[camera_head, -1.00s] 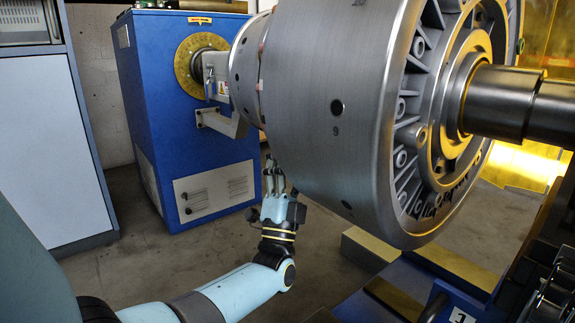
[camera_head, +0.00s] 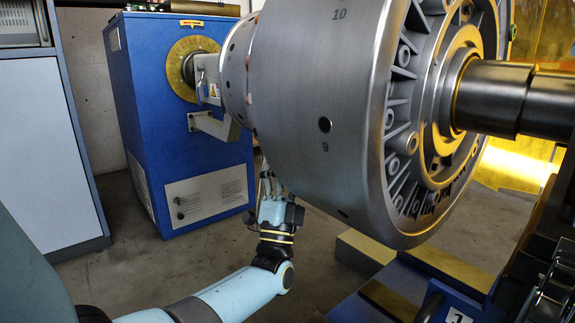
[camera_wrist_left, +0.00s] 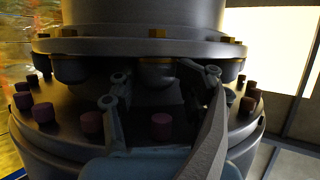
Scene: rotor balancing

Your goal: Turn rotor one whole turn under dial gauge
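The rotor (camera_head: 290,110) is a big grey drum on a thick shaft (camera_head: 490,98), with holes and the numbers 9 and 10 on its rim. My left gripper (camera_head: 268,180) is below and behind the drum's left lower edge. In the left wrist view its fingers (camera_wrist_left: 160,95) stand apart in front of the rotor's bolted flange (camera_wrist_left: 72,115), with purple bolt heads around it. I cannot tell whether the fingers touch the flange. A yellow graduated ring (camera_head: 181,69) surrounds the shaft at the drive box. I cannot make out a dial gauge. My right gripper is out of view.
A blue drive box (camera_head: 135,110) stands behind the rotor, with a bracket (camera_head: 216,126) at its side. A pale cabinet (camera_head: 45,150) is at the left. A blue frame (camera_head: 400,285) with tan blocks (camera_head: 362,250) lies under the drum. Floor is clear at lower left.

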